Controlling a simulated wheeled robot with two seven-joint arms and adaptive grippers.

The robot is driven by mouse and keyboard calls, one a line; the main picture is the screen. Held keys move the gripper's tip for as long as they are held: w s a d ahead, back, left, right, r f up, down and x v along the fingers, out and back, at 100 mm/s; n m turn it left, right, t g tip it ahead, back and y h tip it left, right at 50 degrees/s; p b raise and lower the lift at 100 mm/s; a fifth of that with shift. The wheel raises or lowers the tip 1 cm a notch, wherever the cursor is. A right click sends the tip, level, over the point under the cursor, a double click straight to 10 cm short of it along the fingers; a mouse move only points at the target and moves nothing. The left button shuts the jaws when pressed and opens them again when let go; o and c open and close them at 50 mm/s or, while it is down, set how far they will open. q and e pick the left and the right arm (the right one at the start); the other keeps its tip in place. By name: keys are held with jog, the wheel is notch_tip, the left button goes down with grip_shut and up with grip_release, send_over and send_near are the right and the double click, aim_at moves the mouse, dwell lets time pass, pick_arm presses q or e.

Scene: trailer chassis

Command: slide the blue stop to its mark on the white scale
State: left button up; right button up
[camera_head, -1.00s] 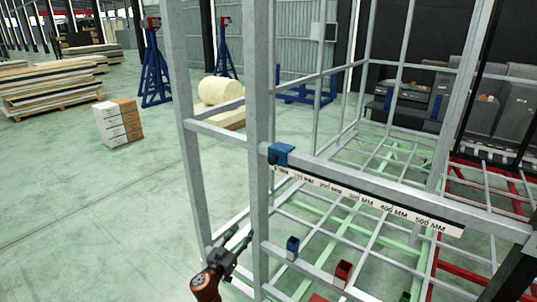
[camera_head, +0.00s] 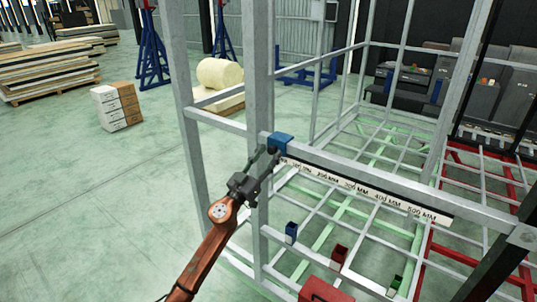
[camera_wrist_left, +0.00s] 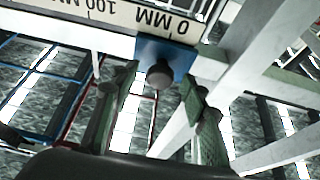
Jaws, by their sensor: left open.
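The blue stop (camera_head: 281,142) sits on the upper rail at the left end of the white scale (camera_head: 365,191), against the grey upright. In the left wrist view the blue stop (camera_wrist_left: 172,55) has a dark round knob (camera_wrist_left: 159,74) facing me, beside the 0 MM mark of the scale (camera_wrist_left: 130,15). My left gripper (camera_head: 262,160) is just in front of the stop. Its two fingers (camera_wrist_left: 155,98) are open, one on each side of the knob, with gaps visible between. My right gripper is not in view.
Grey uprights (camera_head: 258,120) of the frame stand close to my left arm. Lower down are a small blue block (camera_head: 291,232), a red block (camera_head: 338,254) and a green block (camera_head: 394,283). Boxes (camera_head: 117,106) and stacked boards stand on the floor behind.

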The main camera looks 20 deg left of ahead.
pick_arm(q)
jog(key=shift+w+d+r, duration=0.1)
jog(key=shift+w+r, duration=0.05)
jog(key=shift+w, duration=0.15)
jog(key=shift+c, duration=0.5)
grip_shut()
